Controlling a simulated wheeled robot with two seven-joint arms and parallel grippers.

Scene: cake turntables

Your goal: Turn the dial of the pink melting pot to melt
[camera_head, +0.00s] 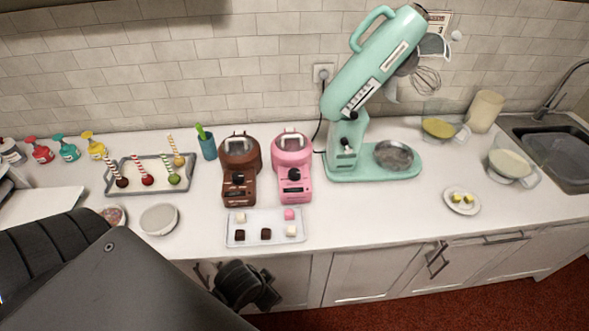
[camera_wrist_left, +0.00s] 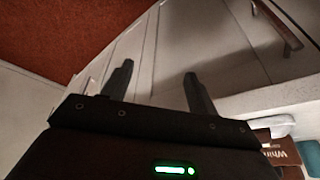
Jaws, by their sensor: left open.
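The pink melting pot (camera_head: 292,160) stands on the counter, right of the brown melting pot (camera_head: 240,170). Its dark dial (camera_head: 294,176) is on its front and faces me. The dial's marks are too small to read. My left gripper (camera_head: 207,272) is low in front of the cabinets, below the counter edge and left of the pink pot, apart from it. In the left wrist view its two fingers (camera_wrist_left: 156,82) are spread with nothing between them. The pink pot cannot be made out in that view. My right gripper is not in view.
A tray of small sweets (camera_head: 265,242) lies in front of both pots. A mint stand mixer (camera_head: 350,150) stands close right of the pink pot. Cake pops on a rack (camera_head: 150,190) and a white bowl (camera_head: 159,219) are on the left.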

